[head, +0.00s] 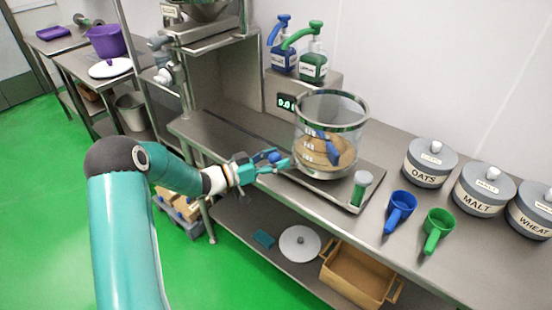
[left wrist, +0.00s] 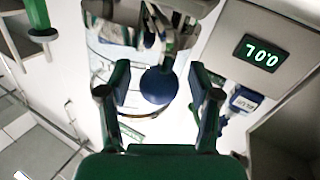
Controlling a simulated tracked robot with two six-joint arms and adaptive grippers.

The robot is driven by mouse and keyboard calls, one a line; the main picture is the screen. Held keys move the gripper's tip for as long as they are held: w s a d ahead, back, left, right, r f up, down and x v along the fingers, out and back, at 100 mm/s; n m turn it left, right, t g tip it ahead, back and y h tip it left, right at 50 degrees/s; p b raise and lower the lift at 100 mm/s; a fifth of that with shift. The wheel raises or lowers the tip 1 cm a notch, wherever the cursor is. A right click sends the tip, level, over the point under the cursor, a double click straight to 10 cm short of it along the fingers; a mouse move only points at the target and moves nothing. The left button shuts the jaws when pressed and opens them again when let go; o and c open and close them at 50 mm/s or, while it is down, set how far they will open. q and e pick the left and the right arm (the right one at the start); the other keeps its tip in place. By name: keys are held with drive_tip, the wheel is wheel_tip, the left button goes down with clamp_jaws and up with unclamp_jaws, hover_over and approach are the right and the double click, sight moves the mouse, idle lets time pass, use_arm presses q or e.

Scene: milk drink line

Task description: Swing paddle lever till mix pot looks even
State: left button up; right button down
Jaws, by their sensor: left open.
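The mix pot (head: 332,108) is a clear vessel with a metal rim on the steel bench. It holds a tan mix (head: 318,150), and a blue paddle (head: 327,148) shows in it. How even the mix is, I cannot tell. A blue ball knob (head: 273,157), seemingly the paddle lever's end, is at the pot's left side. My left gripper (head: 268,163) is open at this knob. In the left wrist view the knob (left wrist: 158,85) sits between the spread fingers of that gripper (left wrist: 160,96), with gaps at the sides. My right gripper is not in view.
A green-handled part (head: 362,187) stands right of the pot. Blue (head: 400,207) and green (head: 437,229) scoops and lidded jars (head: 429,165) are further right. Pump bottles (head: 313,66) and a lit display (head: 286,102) are behind. The left bench surface is mostly clear.

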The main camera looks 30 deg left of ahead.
use_arm(q)
clamp_jaws()
drive_tip(key=shift+d, duration=0.15)
